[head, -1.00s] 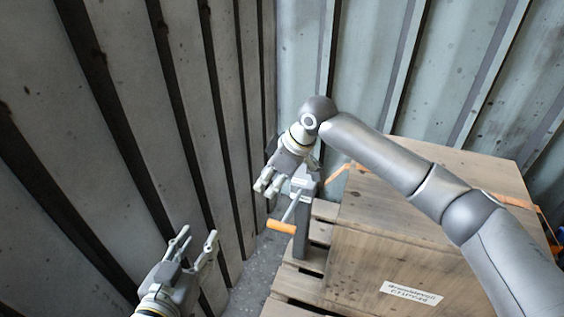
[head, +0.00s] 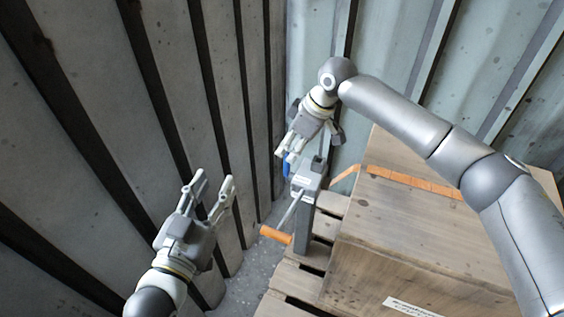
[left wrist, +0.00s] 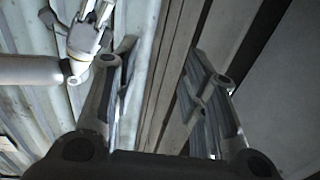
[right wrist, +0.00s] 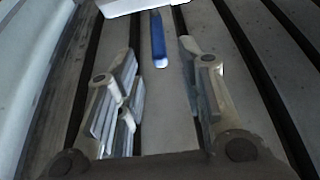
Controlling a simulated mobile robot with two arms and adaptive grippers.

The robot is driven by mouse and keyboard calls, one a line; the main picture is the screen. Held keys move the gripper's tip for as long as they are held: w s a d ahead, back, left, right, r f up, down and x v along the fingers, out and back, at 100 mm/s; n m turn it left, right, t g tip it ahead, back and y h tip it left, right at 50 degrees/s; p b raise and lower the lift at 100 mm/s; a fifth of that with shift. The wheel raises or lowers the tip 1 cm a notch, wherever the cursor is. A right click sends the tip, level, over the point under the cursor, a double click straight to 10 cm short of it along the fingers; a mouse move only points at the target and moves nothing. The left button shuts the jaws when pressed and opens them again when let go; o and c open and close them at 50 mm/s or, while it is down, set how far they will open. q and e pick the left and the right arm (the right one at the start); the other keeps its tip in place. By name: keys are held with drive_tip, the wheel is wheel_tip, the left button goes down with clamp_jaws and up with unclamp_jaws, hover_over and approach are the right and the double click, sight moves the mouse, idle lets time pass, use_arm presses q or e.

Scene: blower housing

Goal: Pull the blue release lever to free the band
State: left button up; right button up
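The blue release lever (head: 286,170) shows as a small blue piece beside the grey tensioner head (head: 308,176) on its post. In the right wrist view the lever (right wrist: 158,40) hangs from a white block (right wrist: 140,5), its free end between the fingertips in the picture. My right gripper (head: 287,154) is open just above the lever; contact cannot be told. The orange band (head: 415,184) runs over the wooden crate (head: 400,225). My left gripper (head: 214,180) is open and empty, left of the tensioner; its spread fingers also show in the left wrist view (left wrist: 160,55).
A crank with an orange handle (head: 275,235) sticks out left of the tensioner. The crate stands on a wooden pallet (head: 298,280). Corrugated metal walls (head: 100,130) close in at the left and back. A strip of grey floor (head: 250,270) is free between wall and pallet.

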use_arm(q)
drive_tip(key=s+r+t+h+b, duration=0.2)
drive_tip(key=s+r+t, duration=0.1)
drive_tip(key=r+t, duration=0.4)
drive_tip(key=shift+s+d+r, duration=0.25)
drive_tip(key=shift+s+r, duration=0.05)
drive_tip(key=shift+r, duration=1.55)
use_arm(e)
drive_tip(key=x, duration=0.7)
drive_tip(key=shift+f, duration=0.2)
drive_tip(key=shift+a, duration=0.1)
drive_tip(key=shift+c, duration=0.3)
clamp_jaws()
